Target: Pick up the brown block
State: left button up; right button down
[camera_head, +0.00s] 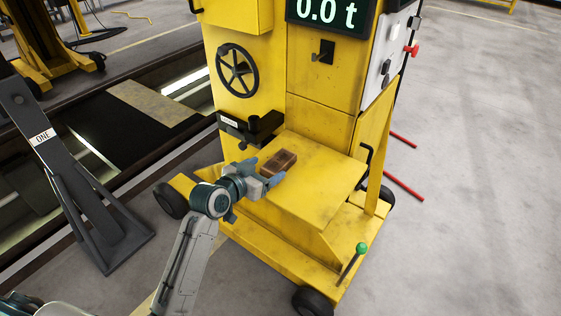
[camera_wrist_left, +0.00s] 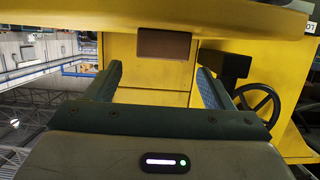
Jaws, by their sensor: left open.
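The brown block (camera_head: 280,162) lies on the flat yellow ledge (camera_head: 318,190) of the lifting machine, near its left side. My left gripper (camera_head: 264,171) is open and empty just in front of the block's near-left side in the head view. In the left wrist view the block (camera_wrist_left: 164,44) shows at the upper middle, against the yellow ledge, beyond the gap between the two spread fingers of my left gripper (camera_wrist_left: 160,70). I cannot tell exactly how far the fingertips are from the block. My right gripper is not in view.
A black bracket (camera_head: 250,127) juts out behind the block, with a black handwheel (camera_head: 237,70) above it. A green-knobbed lever (camera_head: 361,248) stands at the machine's front right. The ledge right of the block is clear. A dark stand (camera_head: 82,190) is at the left.

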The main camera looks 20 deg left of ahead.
aim_at(277, 162)
pick_arm(q)
jog(key=shift+x, duration=1)
jog(key=shift+w+d+f, duration=0.1)
jog(key=shift+w, duration=0.2)
jog(key=p+x, duration=0.1)
jog(key=x, duration=0.3)
jog(key=shift+w+f, duration=0.3)
jog(key=shift+w, duration=0.15)
jog(key=shift+s, duration=0.1)
jog(key=shift+c, duration=0.2)
jog(key=c, duration=1.1)
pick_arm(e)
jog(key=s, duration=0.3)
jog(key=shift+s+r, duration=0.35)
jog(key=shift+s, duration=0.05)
